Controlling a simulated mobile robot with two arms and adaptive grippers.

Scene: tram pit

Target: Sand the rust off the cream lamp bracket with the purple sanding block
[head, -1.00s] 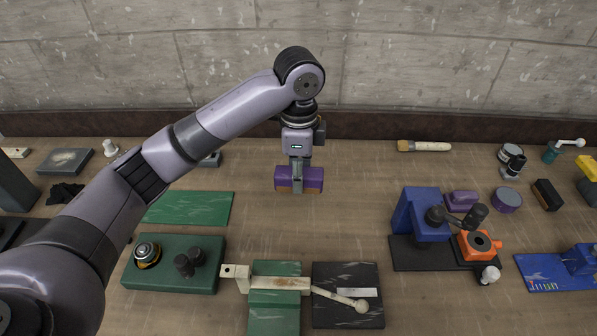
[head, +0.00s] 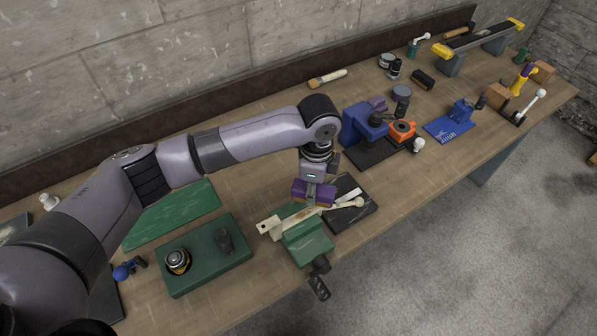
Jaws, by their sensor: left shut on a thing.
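My left gripper (head: 312,193) is shut on the purple sanding block (head: 298,189), which shows on both sides of the fingers. The cream lamp bracket (head: 274,226) lies across the green vise (head: 309,247), with its flat end at the left and its round knob at the right. The block is over the middle of the bracket, near the vise jaws. I cannot tell whether it touches the bracket. The block and gripper hide part of the bracket, so how much rust it bears is unclear. My right gripper is not in view.
A dark plate (head: 352,215) lies right of the vise. A green tray (head: 207,266) with a round tin and a dark part stands to the left, near a green mat (head: 180,214). A blue and orange fixture (head: 365,128) stands behind right. The bench's front edge is near the vise.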

